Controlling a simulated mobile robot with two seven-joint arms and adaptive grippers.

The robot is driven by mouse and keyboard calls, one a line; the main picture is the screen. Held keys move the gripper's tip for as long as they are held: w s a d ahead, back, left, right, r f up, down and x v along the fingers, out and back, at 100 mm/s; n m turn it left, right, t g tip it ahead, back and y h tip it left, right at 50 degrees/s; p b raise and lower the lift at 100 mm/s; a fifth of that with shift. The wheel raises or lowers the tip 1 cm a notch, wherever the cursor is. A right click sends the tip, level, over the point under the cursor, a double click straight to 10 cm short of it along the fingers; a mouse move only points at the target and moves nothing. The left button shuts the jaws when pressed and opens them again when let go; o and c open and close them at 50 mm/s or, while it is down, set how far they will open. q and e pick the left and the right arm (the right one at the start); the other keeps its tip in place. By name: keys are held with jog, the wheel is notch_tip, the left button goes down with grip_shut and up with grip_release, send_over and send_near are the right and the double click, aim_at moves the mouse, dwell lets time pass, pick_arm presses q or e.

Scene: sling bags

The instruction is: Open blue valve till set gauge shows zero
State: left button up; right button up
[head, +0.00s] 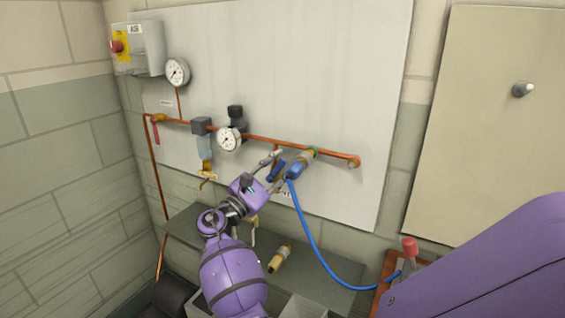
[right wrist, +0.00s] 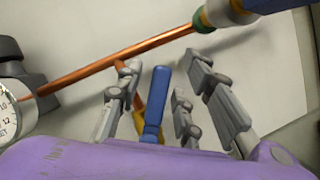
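The blue valve handle (head: 276,170) hangs on a short branch under the copper pipe. In the right wrist view the blue handle (right wrist: 154,102) stands upright between the grey fingers. My right gripper (head: 279,166) is open around it, with gaps visible on both sides; the fingers also show in the right wrist view (right wrist: 150,108). The set gauge (head: 229,139) is a white dial beside the black regulator. Its edge with "SET" lettering (right wrist: 12,108) shows in the right wrist view. Its needle reading is too small to tell. My left gripper is not in view.
A blue hose (head: 312,240) runs from a coupling (head: 301,163) just right of the handle down to a red-topped item (head: 410,248). A grey shelf (head: 325,285) lies below.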

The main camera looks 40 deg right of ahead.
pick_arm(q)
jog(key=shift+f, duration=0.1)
pick_arm(e)
jog(key=shift+d, duration=0.15)
grip_shut()
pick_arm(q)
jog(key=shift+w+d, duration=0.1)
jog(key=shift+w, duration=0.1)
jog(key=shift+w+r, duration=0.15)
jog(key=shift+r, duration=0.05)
pick_arm(e)
jog(key=shift+w, duration=0.1)
